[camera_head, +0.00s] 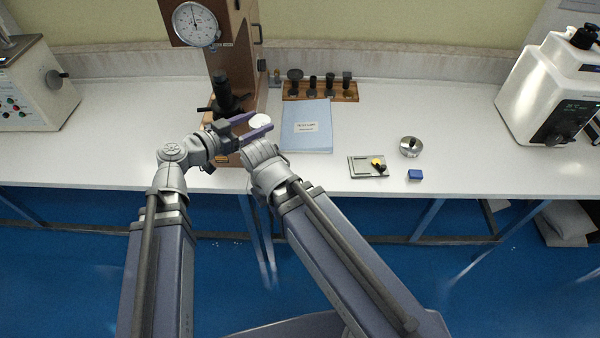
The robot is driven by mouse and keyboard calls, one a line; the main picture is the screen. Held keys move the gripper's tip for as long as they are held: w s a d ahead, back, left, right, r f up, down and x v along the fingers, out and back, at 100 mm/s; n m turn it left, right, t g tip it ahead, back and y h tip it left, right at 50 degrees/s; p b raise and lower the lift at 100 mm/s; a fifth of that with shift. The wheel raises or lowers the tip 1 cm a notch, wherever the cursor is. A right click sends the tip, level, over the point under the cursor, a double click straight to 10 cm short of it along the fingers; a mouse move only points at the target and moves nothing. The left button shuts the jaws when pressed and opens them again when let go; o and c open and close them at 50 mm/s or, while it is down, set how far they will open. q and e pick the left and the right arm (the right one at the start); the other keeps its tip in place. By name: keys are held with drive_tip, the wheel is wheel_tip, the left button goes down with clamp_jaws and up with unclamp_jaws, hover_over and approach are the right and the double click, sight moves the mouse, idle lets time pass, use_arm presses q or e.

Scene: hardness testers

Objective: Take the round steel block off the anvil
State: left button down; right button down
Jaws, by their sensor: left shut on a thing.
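The round steel block (260,121) shows as a pale bright disc. My left gripper (256,125) is shut on it, with a purple finger on either side. The block is to the right of the dark anvil post (222,88) of the brown hardness tester (240,60) and looks apart from it. The block's underside is hidden, so its height over the bench cannot be told. My right arm reaches up from the lower right and its wrist is just below the left gripper; its fingers do not show.
A blue-grey booklet (307,128) lies close right of the block. Behind it is a wooden rack (320,97) with dark pieces.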

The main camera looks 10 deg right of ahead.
use_arm(q)
drive_tip(key=b, duration=2.7)
hover_over(300, 176)
drive_tip(key=f+v, duration=0.1)
drive_tip(key=v, duration=0.4)
drive_tip(key=shift+n+t, duration=0.3)
drive_tip(key=shift+t, duration=0.1)
wheel_tip(300, 176, down, 29)
drive_tip(key=shift+d+r, duration=0.1)
drive_tip(key=shift+d+f+b, duration=0.25)
drive_tip(key=shift+f+b, duration=0.15)
drive_tip(key=shift+b, duration=0.1)
drive_tip(key=shift+w+d+f, duration=0.1)
drive_tip(key=shift+w+d+f+b, duration=0.35)
drive_tip(key=shift+d+f+b, duration=0.15)
drive_tip(key=shift+f+b, duration=0.15)
drive_tip(key=shift+w+d+f+b, duration=0.3)
drive_tip(key=shift+d+f+b, duration=0.15)
drive_tip(key=shift+f+b, duration=0.2)
drive_tip(key=shift+w+d+f+b, duration=0.35)
drive_tip(key=shift+d+f+b, duration=0.2)
drive_tip(key=shift+b, duration=0.1)
drive_tip(key=shift+w+d+f+b, duration=0.1)
drive_tip(key=shift+f+b, duration=1.15)
drive_tip(key=shift+f+b, duration=0.3)
unclamp_jaws()
drive_tip(key=shift+c, duration=1)
